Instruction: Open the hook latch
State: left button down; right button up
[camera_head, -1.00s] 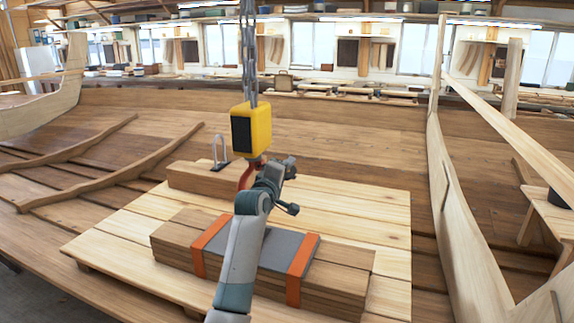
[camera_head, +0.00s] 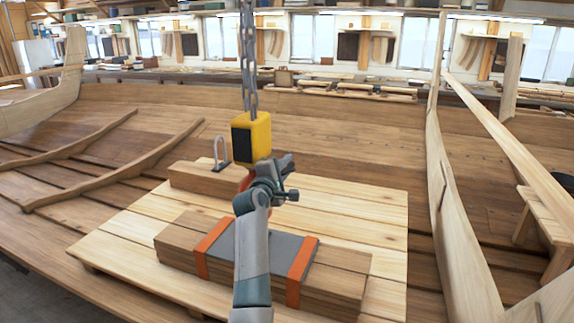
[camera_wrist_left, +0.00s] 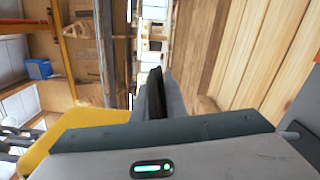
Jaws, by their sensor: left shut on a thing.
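A yellow hoist block (camera_head: 251,137) with a dark face hangs on a chain. The orange-red hook (camera_head: 246,181) below it is mostly hidden by my left arm. My left gripper (camera_head: 285,166) is beside the hook, just below and right of the block. In the left wrist view, the gripper (camera_wrist_left: 157,92) is shut on a thin dark piece (camera_wrist_left: 155,90), which seems to be the hook latch. The latch cannot be made out in the head view. The yellow block shows at the lower left of the wrist view (camera_wrist_left: 40,148). My right gripper is not in view.
Below the hook, a timber stack (camera_head: 335,275) with orange straps (camera_head: 301,272) and a grey pad lies on a pale plank platform (camera_head: 385,215). A wooden block (camera_head: 190,178) with a metal shackle (camera_head: 219,152) stands behind. A pale hull frame (camera_head: 455,215) rises at right.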

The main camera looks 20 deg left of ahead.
pick_arm(q)
jog(key=shift+r, duration=0.25)
jog(key=c, duration=1.9)
grip_release()
jog(key=shift+s, duration=0.1)
jog(key=shift+s+f, duration=0.1)
jog(key=shift+f, duration=0.1)
jog(key=s+b, duration=0.5)
jog(key=s, duration=1.2)
jog(key=shift+s+a+r, duration=0.15)
jog(key=shift+a, duration=0.15)
